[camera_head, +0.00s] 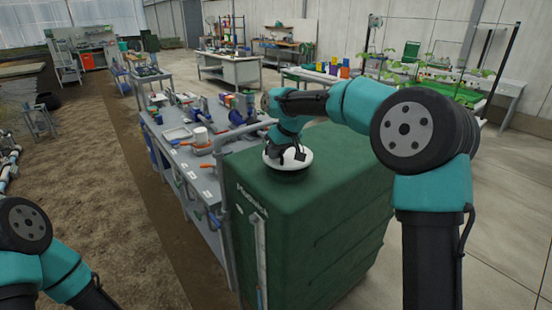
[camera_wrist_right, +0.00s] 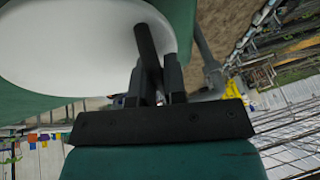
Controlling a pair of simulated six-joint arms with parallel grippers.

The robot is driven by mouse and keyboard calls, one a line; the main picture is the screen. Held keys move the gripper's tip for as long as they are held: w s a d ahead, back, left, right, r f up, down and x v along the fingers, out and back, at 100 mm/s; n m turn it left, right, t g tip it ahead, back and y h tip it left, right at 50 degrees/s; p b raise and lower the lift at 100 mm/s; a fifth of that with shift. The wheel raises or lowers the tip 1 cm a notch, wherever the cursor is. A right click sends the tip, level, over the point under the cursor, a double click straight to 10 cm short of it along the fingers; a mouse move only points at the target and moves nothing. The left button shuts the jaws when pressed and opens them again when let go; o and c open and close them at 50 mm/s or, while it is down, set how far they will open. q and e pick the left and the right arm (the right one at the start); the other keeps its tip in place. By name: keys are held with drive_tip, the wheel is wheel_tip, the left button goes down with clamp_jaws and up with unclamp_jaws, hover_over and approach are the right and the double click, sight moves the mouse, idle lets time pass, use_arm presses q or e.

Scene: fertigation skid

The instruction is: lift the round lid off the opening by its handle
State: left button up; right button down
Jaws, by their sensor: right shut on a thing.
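The round white lid (camera_head: 272,161) is at the top of the green tank (camera_head: 300,240), near its far left corner. A dark ring shows just under the lid's near edge; I cannot tell whether the lid rests on it or hangs slightly above. My right gripper (camera_head: 290,152) is over the lid from above. In the right wrist view the fingers of my right gripper (camera_wrist_right: 154,82) are shut on the black handle (camera_wrist_right: 146,42), which stands out from the white lid (camera_wrist_right: 70,45). The opening is hidden under the lid. My left gripper is out of view.
A grey workbench (camera_head: 185,155) with pipe fittings, tools and a white container stands directly left of the tank. A grey pipe (camera_head: 240,132) runs close beside the tank's far left corner. Bare soil lies at left, and concrete floor is free at right.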

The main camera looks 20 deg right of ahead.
drive_tip(key=s+a+r, duration=0.1)
drive_tip(key=s+a, duration=0.1)
drive_tip(key=s, duration=0.5)
drive_tip(key=s+a+r, duration=0.1)
drive_tip(key=s+a, duration=0.1)
drive_tip(key=s, duration=0.6)
drive_tip(key=shift+s+a, duration=0.2)
drive_tip(key=shift+a, duration=0.05)
